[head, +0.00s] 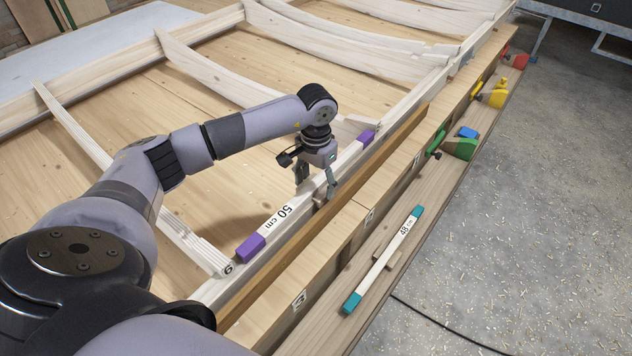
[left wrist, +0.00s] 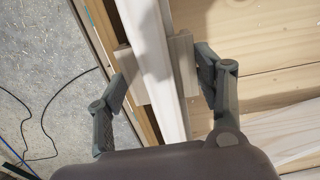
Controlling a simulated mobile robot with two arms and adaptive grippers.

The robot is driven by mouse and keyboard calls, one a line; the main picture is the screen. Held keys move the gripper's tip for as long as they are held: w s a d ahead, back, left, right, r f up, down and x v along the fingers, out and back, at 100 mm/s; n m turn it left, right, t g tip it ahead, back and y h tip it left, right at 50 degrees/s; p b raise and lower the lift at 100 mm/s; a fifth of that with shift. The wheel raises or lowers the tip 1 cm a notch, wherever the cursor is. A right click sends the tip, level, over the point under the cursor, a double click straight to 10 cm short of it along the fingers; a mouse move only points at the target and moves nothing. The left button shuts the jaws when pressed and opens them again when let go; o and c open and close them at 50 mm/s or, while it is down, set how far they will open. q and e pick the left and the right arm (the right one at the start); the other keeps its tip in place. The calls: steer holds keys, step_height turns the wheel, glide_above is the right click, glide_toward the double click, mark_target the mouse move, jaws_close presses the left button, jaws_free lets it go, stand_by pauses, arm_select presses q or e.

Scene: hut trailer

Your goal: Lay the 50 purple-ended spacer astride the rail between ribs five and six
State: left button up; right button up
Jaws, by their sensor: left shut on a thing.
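The 50 cm spacer (head: 283,211), a white bar with purple ends, lies lengthwise over the rail (head: 285,248). Its near end is beside the rib marked 6 (head: 215,262); its far end is close to another rib (head: 352,126), whose number I cannot read. My left gripper (head: 316,187) is shut on the spacer's middle from above. In the left wrist view the gripper's fingers (left wrist: 162,80) press on pale wooden cheeks either side of the white bar (left wrist: 155,60). Whether the spacer bears fully on the rail is hidden. My right gripper is out of view.
A teal-ended 48 cm spacer (head: 390,250) lies on the front ledge (head: 365,325). Green (head: 460,148), yellow (head: 495,97) and red (head: 519,61) clamp-like things sit farther along it. A cable (head: 440,330) lies on the floor at right.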

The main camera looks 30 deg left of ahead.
mark_target(316, 182)
arm_select(q)
steer(key=o, duration=1.8)
steer(key=shift+c, duration=0.2)
step_height(316, 182, up, 12)
